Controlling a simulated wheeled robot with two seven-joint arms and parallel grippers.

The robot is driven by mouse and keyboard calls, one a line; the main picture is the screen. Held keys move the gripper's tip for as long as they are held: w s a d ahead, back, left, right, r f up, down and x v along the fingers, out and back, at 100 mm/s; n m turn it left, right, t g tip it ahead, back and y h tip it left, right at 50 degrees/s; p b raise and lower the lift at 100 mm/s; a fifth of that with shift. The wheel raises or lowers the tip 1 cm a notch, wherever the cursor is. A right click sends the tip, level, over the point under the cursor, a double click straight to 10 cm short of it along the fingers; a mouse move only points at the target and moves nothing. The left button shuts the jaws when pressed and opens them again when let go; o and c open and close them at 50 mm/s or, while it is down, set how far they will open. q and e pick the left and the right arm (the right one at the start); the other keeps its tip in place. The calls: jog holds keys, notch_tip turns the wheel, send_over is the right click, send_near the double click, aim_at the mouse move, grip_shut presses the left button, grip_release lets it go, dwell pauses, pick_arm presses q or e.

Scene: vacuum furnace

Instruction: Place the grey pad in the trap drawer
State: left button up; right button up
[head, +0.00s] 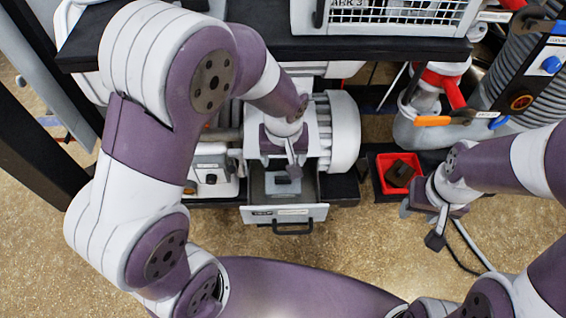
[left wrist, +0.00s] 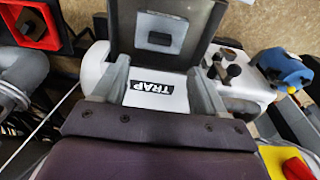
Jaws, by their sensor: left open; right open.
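The grey pad (head: 287,190), a light grey plate with a small dark block at its middle, lies inside the trap drawer (head: 316,212). The drawer is pulled out, its black handle at the front. The pad also shows in the left wrist view (left wrist: 143,24), within the dark drawer (left wrist: 121,40). My left gripper (head: 291,171) is above the drawer, pointing down, open and empty, its fingers apart. A white surface marked TRAP shows between its fingers in the left wrist view. My right gripper (head: 421,222) is open and empty, beside a red tray on the right.
The red tray (head: 380,186) holds a dark brown block (head: 400,172). A black shelf edge (head: 400,50) spans above the drawer. A white cylinder (head: 343,130) is close to the right of my left gripper. Floor in front of the drawer is free.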

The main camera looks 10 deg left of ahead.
pick_arm(q)
jog(key=s+a+r+m, duration=0.3)
jog(key=s+a, duration=0.4)
jog(key=s, duration=0.1)
jog(key=shift+a+r, duration=0.15)
jog(key=shift+a, duration=0.1)
dwell(0.5)
